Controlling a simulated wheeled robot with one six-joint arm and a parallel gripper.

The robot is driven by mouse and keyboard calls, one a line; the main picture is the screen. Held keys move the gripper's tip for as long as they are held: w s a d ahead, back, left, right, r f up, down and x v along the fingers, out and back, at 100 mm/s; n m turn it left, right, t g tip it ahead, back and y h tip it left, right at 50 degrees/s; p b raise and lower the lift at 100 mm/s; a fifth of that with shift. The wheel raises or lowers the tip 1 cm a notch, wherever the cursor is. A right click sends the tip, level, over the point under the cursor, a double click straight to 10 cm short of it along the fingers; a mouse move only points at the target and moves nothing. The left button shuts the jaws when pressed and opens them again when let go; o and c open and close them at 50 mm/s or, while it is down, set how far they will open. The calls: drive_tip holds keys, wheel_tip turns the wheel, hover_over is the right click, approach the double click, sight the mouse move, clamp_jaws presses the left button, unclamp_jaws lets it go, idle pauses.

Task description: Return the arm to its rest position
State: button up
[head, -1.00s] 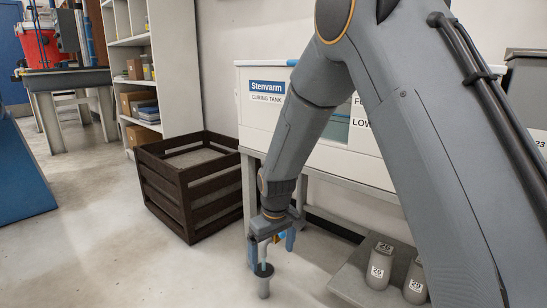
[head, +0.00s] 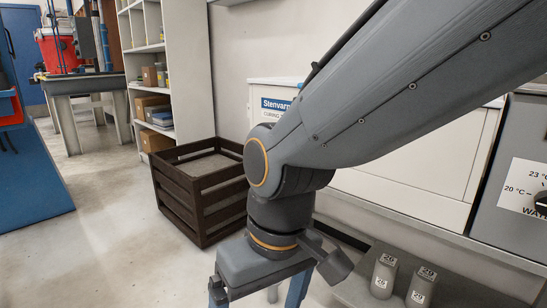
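My arm crosses the picture from the upper right, bent at a large joint near the middle. My gripper (head: 258,296) hangs at the bottom edge and points down. Its two blue fingers stand well apart, with floor visible between them, so it looks open. Its fingertips are cut off by the frame's bottom edge. A small grey piece shows between the fingers; I cannot tell what it is, and I see nothing clearly gripped.
A dark slatted crate (head: 182,213) stands on the floor left of my gripper. Behind my arm is the white Stenvarm curing tank (head: 420,190). Two grey numbered cylinders (head: 384,276) (head: 422,287) stand on a low shelf at right. A white shelf unit (head: 190,75) stands behind the crate.

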drive_tip(key=s+d+r+m+p, duration=0.1)
drive_tip(key=d+r+m+p, duration=0.1)
drive_tip(key=d+r+p, duration=0.5)
drive_tip(key=s+d+r+m+h+p, duration=0.1)
drive_tip(key=d+r+m+p, duration=0.1)
drive_tip(key=d+r+p, duration=0.5)
drive_tip(key=d+r+m+p, duration=0.2)
drive_tip(key=d+r+p, duration=0.5)
drive_tip(key=r+p, duration=0.8)
drive_tip(key=p, duration=0.9)
drive_tip(key=shift+s+d+r+m+h, duration=0.15)
drive_tip(key=shift+s+r+m+h, duration=0.15)
drive_tip(key=shift+s, duration=0.1)
idle(3.8)
